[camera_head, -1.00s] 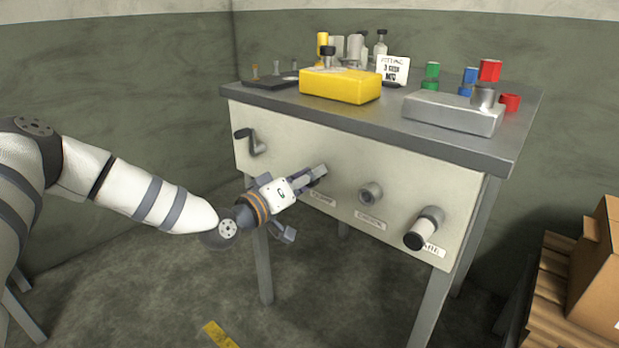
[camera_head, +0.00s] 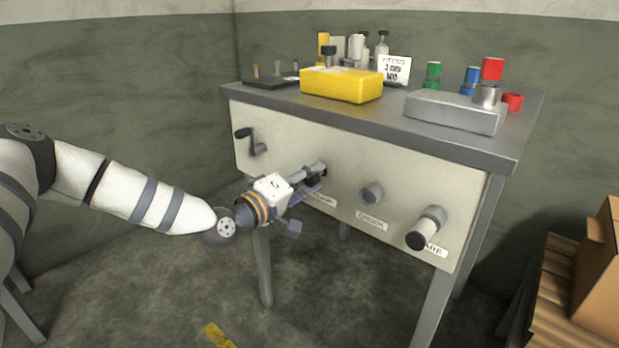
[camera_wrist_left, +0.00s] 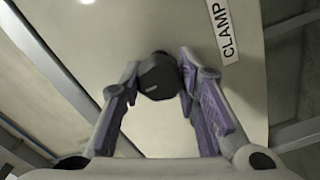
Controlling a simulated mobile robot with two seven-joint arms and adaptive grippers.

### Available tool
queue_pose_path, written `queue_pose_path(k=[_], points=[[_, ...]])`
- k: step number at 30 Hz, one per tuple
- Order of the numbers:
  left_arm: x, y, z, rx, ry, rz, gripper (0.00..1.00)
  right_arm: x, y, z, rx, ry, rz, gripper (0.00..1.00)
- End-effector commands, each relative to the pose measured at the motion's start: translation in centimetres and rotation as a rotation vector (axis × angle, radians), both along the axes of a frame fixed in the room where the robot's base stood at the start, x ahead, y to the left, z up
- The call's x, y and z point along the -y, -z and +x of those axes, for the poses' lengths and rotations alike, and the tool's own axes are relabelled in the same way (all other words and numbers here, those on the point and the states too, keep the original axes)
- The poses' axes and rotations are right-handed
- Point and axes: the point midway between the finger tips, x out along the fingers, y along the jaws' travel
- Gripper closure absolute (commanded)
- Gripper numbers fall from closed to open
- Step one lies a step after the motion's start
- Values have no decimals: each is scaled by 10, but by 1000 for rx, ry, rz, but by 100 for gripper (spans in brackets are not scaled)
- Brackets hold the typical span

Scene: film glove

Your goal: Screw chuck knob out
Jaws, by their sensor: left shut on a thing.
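The chuck knob (camera_head: 371,194) is a grey round knob in the middle of the panel's front, above a label reading CHUCK (camera_head: 371,220). Nothing touches it. My left gripper (camera_head: 316,174) is at the panel to the left of it, by the CLAMP label (camera_head: 322,199). In the left wrist view the fingers (camera_wrist_left: 159,75) are shut on a dark faceted knob (camera_wrist_left: 157,78) beside the CLAMP label (camera_wrist_left: 224,32). In the head view the fingers mostly hide this clamp knob. My right gripper is not in view.
A third knob (camera_head: 425,228), dark-capped, sticks out at the panel's right. A crank handle (camera_head: 249,141) is at its left. The bench top (camera_head: 390,107) bears a yellow box (camera_head: 341,85), a grey block (camera_head: 455,112) and coloured caps. Cardboard boxes (camera_head: 597,265) stand at the right.

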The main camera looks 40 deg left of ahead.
Motion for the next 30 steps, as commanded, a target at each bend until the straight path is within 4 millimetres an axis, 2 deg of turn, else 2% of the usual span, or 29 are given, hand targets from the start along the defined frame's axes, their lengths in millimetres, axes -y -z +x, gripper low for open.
queue_pose_path(k=[7,8,10,11,19,22,30], points=[[0,0,0,1,0,-2,98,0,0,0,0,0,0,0],[0,0,0,1,0,-2,68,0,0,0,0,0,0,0],[0,0,0,1,0,-2,52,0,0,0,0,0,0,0],[0,0,0,1,0,-1,49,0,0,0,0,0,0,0],[0,0,0,0,0,-1,49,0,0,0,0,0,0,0],[-2,0,-9,0,-2,-3,49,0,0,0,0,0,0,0],[-9,-1,-77,2,-9,-10,49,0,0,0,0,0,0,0]])
